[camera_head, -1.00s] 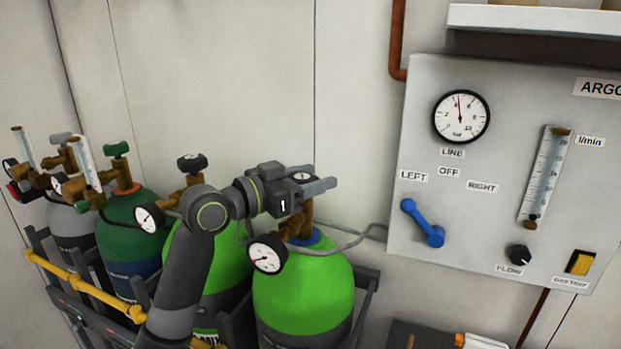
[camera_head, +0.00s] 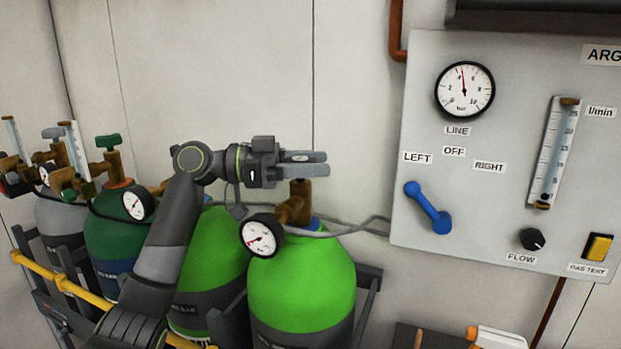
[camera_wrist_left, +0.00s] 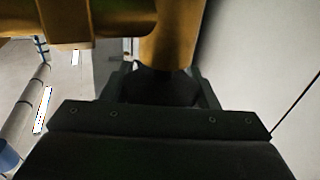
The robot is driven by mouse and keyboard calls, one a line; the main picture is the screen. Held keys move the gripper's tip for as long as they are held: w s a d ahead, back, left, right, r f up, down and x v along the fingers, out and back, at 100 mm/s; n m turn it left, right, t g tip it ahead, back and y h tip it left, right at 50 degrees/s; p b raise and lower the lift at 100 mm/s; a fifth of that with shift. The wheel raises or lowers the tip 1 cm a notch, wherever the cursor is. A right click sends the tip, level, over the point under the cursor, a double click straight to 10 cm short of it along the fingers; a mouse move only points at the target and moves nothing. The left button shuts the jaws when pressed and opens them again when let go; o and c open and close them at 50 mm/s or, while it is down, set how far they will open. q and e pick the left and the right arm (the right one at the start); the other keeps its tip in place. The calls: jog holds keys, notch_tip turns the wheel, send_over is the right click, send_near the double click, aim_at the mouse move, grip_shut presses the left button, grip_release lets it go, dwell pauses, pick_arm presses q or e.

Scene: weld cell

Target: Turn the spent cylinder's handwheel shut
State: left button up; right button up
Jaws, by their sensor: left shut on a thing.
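Two bright green cylinders stand in the rack. The right one (camera_head: 302,281) has a brass valve (camera_head: 301,196), a blue collar and a round gauge (camera_head: 262,236) with its needle low on the left. My left gripper (camera_head: 312,163) lies level over the top of this valve, its fingers pointing right. It is shut on the dark handwheel (camera_wrist_left: 160,88), which shows between the fingers in the left wrist view and is mostly hidden in the head view. The left green cylinder (camera_head: 212,250) stands partly behind my arm; its handwheel is hidden. My right gripper is out of view.
A dark green cylinder (camera_head: 115,235) and a grey one stand at left behind a yellow rail (camera_head: 65,280). A grey hose runs to the wall panel (camera_head: 420,130). The panel's blue lever (camera_head: 428,207) points to LEFT. The wall above the gripper is clear.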

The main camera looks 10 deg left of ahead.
pick_arm(q)
jog(key=m+g, duration=0.1)
jog(key=g, duration=0.1)
jog(key=shift+m+g, duration=0.4)
jog(key=m+g, duration=0.2)
jog(key=g, duration=0.1)
jog(key=shift+s, duration=0.25)
jog(key=m+g, duration=0.2)
jog(key=g, duration=0.1)
jog(key=shift+s+r+g, duration=0.15)
jog(key=shift+g, duration=0.15)
jog(key=shift+s+a+m+g+y+p, duration=0.15)
jog(key=shift+m+g+y+p, duration=0.45)
jog(key=shift+m+g+y, duration=0.5)
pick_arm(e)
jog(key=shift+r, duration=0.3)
pick_arm(q)
jog(key=shift+f+g, duration=0.2)
jog(key=shift+g, duration=0.4)
jog(key=o, duration=1)
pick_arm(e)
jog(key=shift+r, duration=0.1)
